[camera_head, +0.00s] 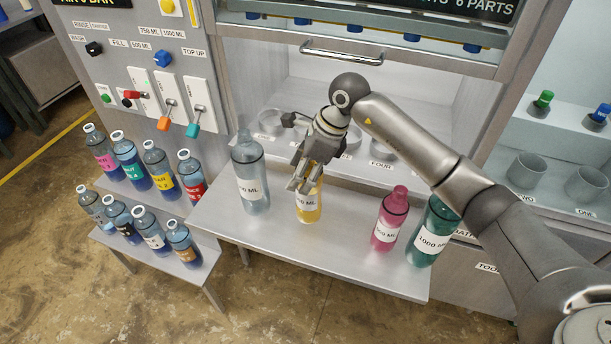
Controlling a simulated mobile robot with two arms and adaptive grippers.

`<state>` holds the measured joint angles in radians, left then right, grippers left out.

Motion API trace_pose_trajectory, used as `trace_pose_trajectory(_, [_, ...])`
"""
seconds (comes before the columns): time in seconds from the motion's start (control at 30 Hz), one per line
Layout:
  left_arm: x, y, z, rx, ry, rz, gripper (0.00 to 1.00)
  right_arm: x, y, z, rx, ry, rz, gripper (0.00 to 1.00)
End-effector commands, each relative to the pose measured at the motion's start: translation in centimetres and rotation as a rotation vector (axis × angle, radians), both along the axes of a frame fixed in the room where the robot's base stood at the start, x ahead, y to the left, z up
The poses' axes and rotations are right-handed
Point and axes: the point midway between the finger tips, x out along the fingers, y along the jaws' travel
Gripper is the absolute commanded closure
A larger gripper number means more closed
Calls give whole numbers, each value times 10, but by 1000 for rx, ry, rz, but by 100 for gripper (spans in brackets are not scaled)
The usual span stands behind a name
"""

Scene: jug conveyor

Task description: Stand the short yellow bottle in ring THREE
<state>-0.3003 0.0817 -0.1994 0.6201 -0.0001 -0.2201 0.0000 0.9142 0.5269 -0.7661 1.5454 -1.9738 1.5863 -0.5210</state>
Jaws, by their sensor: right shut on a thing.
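The short yellow bottle (309,212) stands upright on the grey shelf table, its label partly covered. My right gripper (303,184) comes down from above and is shut on its upper part, hiding the bottle's top. Behind it, grey rings stand inside the open cabinet bay; one, labelled FOUR (389,146), is right of the gripper. Rings labelled TWO (527,172) and ONE (586,184) are in the bay at far right. I cannot make out a ring labelled THREE; my arm covers the area between FOUR and TWO. My left gripper is not in view.
A clear bottle (250,178) stands close left of the yellow one. A pink bottle (389,222) and a green 1000 ML bottle (430,238) stand to its right. Several small bottles fill a stepped rack (208,238) at left. The table front (300,250) is clear.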

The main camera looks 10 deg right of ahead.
Motion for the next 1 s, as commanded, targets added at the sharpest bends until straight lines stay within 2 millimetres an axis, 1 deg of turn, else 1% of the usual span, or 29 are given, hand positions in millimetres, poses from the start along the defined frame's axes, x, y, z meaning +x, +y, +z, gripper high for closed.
trace_pose_trajectory(0.03, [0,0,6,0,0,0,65,5,-3,-5,1,3,-2,64])
trace_pose_trajectory(0.13, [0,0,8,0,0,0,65,12,-7,-14,2,1,-1,64])
trace_pose_trajectory(0.4, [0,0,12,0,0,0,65,20,-13,-28,0,0,-1,64])
trace_pose_trajectory(0.5, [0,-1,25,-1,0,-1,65,18,-11,-40,1,4,1,64])
trace_pose_trajectory(0.6, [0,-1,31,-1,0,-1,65,19,-12,-52,2,1,1,64])
trace_pose_trajectory(0.7, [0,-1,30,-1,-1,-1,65,19,-12,-57,1,-2,1,64])
trace_pose_trajectory(0.87, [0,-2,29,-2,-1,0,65,19,-12,-58,0,-3,1,64])
trace_pose_trajectory(1.0, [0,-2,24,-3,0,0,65,19,-12,-62,-1,-2,1,64])
